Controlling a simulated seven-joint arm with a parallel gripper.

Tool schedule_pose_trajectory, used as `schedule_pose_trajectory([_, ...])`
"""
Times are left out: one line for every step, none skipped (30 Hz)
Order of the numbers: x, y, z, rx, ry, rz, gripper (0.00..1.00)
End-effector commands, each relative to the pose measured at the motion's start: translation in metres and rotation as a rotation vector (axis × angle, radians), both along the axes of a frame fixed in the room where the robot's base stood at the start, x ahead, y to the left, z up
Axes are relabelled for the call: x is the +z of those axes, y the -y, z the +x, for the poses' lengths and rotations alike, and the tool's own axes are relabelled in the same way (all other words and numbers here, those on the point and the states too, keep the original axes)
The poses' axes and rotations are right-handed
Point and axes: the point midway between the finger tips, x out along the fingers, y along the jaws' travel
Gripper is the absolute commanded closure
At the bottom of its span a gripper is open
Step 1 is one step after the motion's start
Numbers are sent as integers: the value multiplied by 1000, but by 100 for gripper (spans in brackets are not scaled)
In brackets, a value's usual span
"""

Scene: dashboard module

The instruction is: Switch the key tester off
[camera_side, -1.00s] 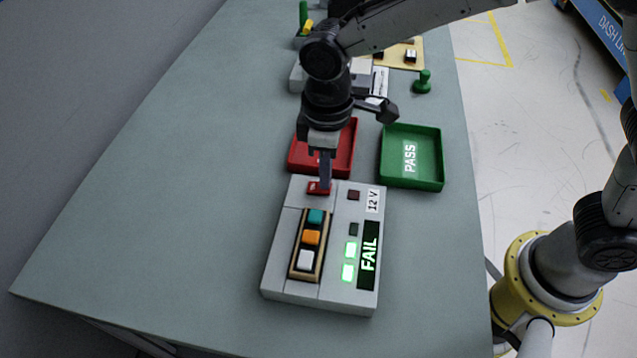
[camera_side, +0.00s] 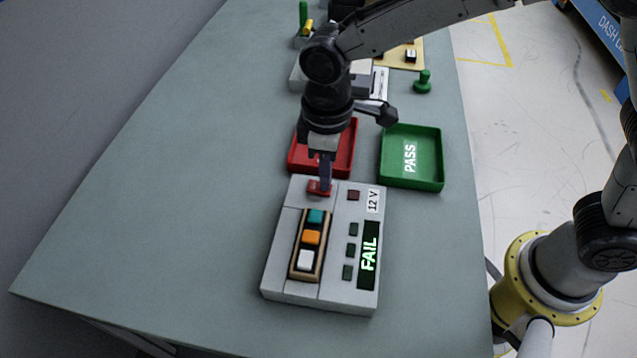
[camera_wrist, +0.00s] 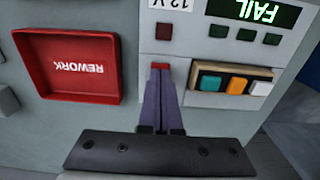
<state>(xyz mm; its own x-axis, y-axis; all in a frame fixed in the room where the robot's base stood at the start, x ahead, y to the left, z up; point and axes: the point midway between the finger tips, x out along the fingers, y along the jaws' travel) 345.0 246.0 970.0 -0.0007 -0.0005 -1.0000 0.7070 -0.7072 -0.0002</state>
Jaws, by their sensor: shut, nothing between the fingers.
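The key tester (camera_side: 340,290) is a grey box on the bench, and it also shows in the wrist view (camera_wrist: 205,125). Its display (camera_side: 369,255) reads FAIL in lit letters. Its several small indicator squares (camera_side: 351,250) are dark. A red rocker switch (camera_side: 318,187) sits at its far end, and part of it shows in the wrist view (camera_wrist: 160,66). My gripper (camera_side: 325,183) is shut and empty, with its fingertips at the red switch, seemingly touching it. The fingers hide part of the switch. A key module with teal, orange and white buttons (camera_side: 310,238) sits in the tester's nest.
A red REWORK tray (camera_wrist: 70,95) lies beyond the tester, partly behind my gripper in the side view. A green PASS tray (camera_side: 425,181) stands to its right. A green knobbed piece (camera_side: 422,82) stands farther back. The bench to the left is clear.

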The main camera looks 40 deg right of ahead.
Motion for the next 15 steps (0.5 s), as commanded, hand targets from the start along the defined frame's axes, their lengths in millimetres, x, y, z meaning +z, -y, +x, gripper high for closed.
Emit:
schedule_pose_trajectory([5,0,0,0,2,2,100])
schedule_pose_trajectory([7,0,0,0,2,2,100])
schedule_pose_trajectory([10,0,1,0,3,1,100])
schedule_pose_trajectory([12,0,1,0,4,2,100])
schedule_pose_trajectory([14,0,0,0,3,1,100])
schedule_pose_trajectory([17,0,0,0,1,1,100])
schedule_pose_trajectory([20,0,0,0,2,2,100])
schedule_pose_trajectory([22,0,0,0,3,1,100])
schedule_pose_trajectory([25,0,1,0,3,1,100])
schedule_pose_trajectory([27,0,0,0,3,1,100])
schedule_pose_trajectory([29,0,1,0,3,1,100])
schedule_pose_trajectory([32,0,1,0,3,1,100])
schedule_pose_trajectory([34,0,1,0,4,2,100])
schedule_pose_trajectory([36,0,0,0,3,1,100])
schedule_pose_trajectory([39,0,0,0,1,1,100])
